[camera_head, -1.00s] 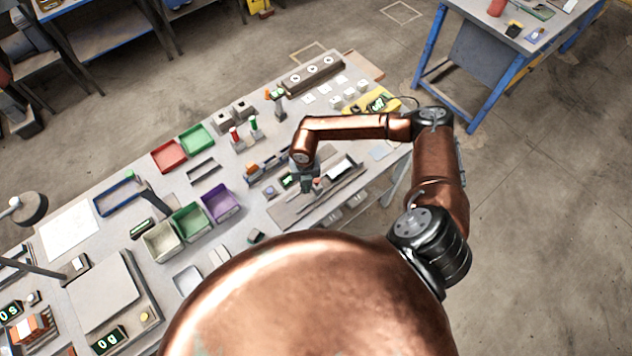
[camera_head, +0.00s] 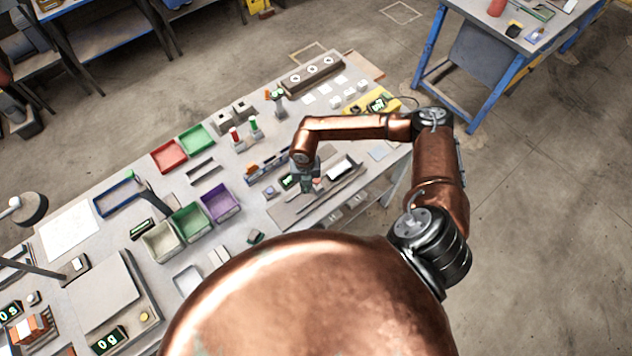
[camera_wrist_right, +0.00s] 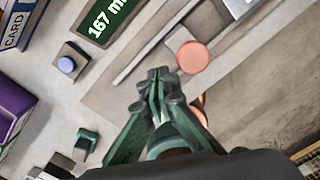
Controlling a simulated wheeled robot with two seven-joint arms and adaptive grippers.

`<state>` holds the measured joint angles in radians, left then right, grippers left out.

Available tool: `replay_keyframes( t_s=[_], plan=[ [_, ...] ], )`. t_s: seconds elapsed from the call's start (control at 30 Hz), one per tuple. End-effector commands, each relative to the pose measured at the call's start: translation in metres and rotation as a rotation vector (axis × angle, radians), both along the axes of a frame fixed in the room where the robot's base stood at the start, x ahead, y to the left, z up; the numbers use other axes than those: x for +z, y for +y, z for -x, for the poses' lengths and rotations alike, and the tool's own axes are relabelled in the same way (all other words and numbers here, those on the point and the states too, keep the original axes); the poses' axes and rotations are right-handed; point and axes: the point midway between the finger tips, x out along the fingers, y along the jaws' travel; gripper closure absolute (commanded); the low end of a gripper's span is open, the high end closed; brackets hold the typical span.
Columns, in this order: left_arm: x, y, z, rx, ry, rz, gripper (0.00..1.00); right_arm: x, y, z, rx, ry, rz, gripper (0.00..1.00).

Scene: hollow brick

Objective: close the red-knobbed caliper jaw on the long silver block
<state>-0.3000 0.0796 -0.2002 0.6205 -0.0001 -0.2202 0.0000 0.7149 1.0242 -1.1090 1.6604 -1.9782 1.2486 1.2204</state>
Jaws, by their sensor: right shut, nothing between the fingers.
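The caliper's round red knob (camera_wrist_right: 192,57) shows in the right wrist view, just up and to the right of my right fingertips (camera_wrist_right: 158,80). In the head view my right gripper (camera_head: 308,186) is over the caliper at the bench's near edge. Its fingers are together, with nothing between them. They appear apart from the knob. A dark display (camera_wrist_right: 108,18) with green digits starting 167 lies at the upper left. Grey bars run diagonally between the display and the knob; I cannot tell which is the long silver block or how the jaw meets it. My left gripper is out of view.
A small block with a purple button (camera_wrist_right: 66,64) and a dark green piece (camera_wrist_right: 87,142) lie left of the fingers in the wrist view. A purple bin (camera_head: 221,203) and a green bin (camera_head: 190,222) stand left of the arm in the head view.

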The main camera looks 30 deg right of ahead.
Motion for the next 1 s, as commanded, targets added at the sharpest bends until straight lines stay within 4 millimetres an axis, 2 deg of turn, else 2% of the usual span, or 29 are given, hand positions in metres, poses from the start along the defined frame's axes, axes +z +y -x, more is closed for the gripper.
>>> replay_keyframes(
  t_s=[0.7,1.0],
  plan=[
    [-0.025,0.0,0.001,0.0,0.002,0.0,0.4,-0.033,0.0,0.0,0.0,0.001,0.0,1.0],
    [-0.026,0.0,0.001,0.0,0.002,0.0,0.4,-0.034,0.0,0.0,0.0,0.0,0.0,1.0]
  ],
)
